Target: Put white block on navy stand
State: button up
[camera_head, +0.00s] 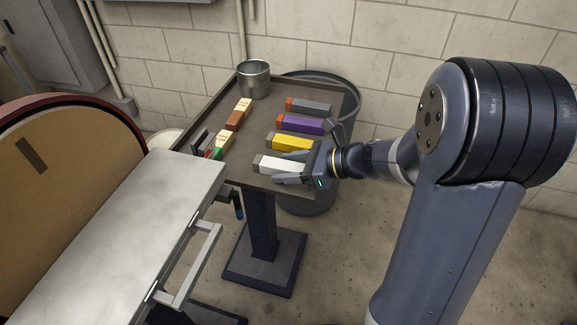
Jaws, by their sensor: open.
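My gripper (293,167) reaches in from the right. Its jaws are open, with one finger on each side of the block's right part. Whether the fingers touch the block I cannot tell. The palm hides the block's right end. I cannot pick out a navy stand with certainty; a dark bluish pedestal (263,225) holds up the tabletop.
A yellow block (292,142), a purple block (300,124) and a grey block (308,107) lie in a row behind the white one. A metal cup (253,80) stands at the back corner. Tan and brown blocks (235,120) lie along the left. A metal cart (130,230) stands front left.

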jog(key=p+v, duration=0.1)
jog(key=v, duration=1.1)
jog(key=shift+r, duration=0.1)
jog(key=shift+c, duration=0.2)
dwell(0.8)
